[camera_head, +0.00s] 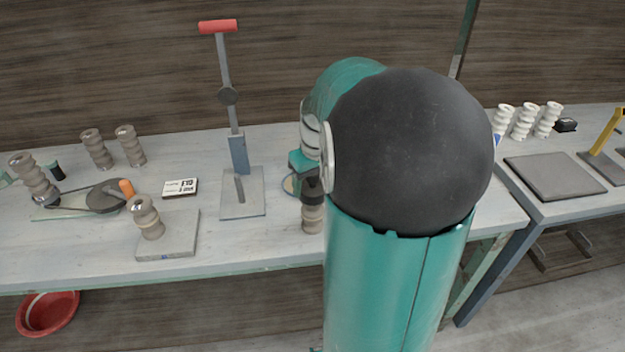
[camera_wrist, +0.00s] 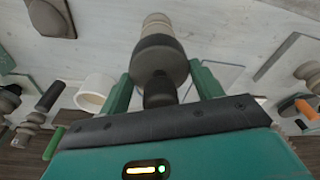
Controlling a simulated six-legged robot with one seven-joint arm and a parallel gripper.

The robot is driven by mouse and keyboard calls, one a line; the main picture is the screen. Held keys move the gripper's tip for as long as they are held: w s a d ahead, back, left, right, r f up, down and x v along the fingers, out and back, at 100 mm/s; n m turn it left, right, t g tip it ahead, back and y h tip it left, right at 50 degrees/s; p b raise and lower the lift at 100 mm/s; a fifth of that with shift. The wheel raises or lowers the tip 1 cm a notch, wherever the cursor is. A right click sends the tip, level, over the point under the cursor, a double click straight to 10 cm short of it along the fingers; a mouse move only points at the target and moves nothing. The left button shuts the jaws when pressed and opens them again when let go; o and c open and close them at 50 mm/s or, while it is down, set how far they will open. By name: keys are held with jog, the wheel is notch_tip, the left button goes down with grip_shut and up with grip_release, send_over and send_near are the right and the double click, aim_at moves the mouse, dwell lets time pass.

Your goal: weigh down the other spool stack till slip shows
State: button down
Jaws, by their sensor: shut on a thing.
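My gripper (camera_wrist: 162,88) is shut on the dark knob of a round, dark grey weight (camera_wrist: 160,60), one green finger on each side. In the head view the weight (camera_head: 312,187) is below my gripper, partly hidden by my arm. A beige spool stack (camera_head: 312,218) stands upright directly under it, its far end also showing in the wrist view (camera_wrist: 157,26). The weight looks to meet the stack's top, but I cannot tell whether it bears on it. Another beige spool stack (camera_head: 148,222) stands on a grey plate (camera_head: 168,246) at the left front, tilted in the picture.
A red-handled lever press (camera_head: 230,85) stands left of my arm. A card (camera_head: 180,188), a grey disc (camera_head: 105,196) with an orange handle and several more spool stacks (camera_head: 97,150) are further left. White stacks (camera_head: 525,122) stand on the right bench. A red basin (camera_head: 48,314) sits below.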

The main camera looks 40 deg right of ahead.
dwell(0.4)
jog(key=shift+c, duration=1.1)
grip_release()
jog(key=shift+f, duration=0.1)
notch_tip(320, 180, up, 14)
jog(key=s, duration=0.2)
jog(key=shift+a, duration=0.2)
jog(key=shift+f, duration=0.15)
jog(key=s+a+f+n+t, duration=0.1)
jog(key=s+a, duration=0.3)
jog(key=a, duration=0.9)
jog(key=s+a+f+n+t, duration=0.1)
jog(key=s+a+f+t, duration=0.1)
jog(key=a, duration=1.1)
jog(key=s+f, duration=0.1)
jog(key=s, duration=0.1)
jog(key=shift+s+a+t, duration=0.3)
jog(key=shift+s+t, duration=0.1)
